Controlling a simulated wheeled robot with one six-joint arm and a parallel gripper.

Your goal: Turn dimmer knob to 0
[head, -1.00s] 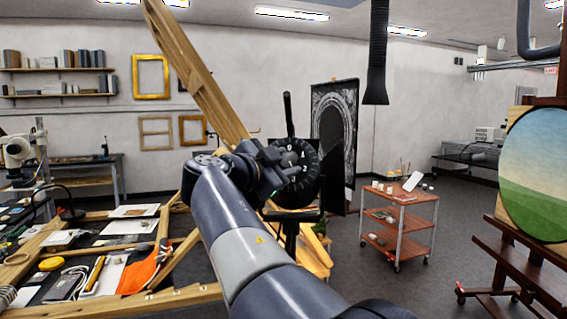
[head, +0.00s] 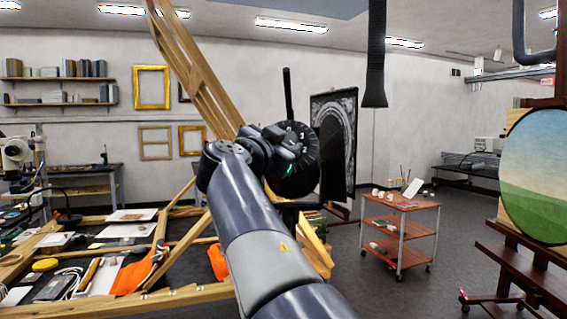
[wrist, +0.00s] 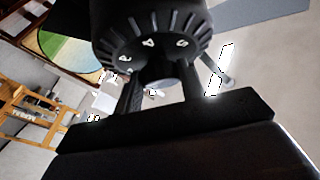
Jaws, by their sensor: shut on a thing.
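The dimmer knob is at the numbered black dial (wrist: 150,38), which has a ribbed rim and white figures, at the top of the wrist view. A short round stub (wrist: 168,74) stands out from the dial's face. My gripper (wrist: 160,90) is shut on this knob, with one finger on each side. In the head view the black round housing (head: 308,160) is mid-picture, and my gripper (head: 290,145) is in front of it. My gripper hides most of the dial face there, so I cannot read the setting.
Wooden beams (head: 190,70) rise behind my arm. A cluttered work table (head: 100,270) is at the left. A red-shelved trolley (head: 400,225) and an easel with an oval painting (head: 535,180) stand at the right. Open floor lies between them.

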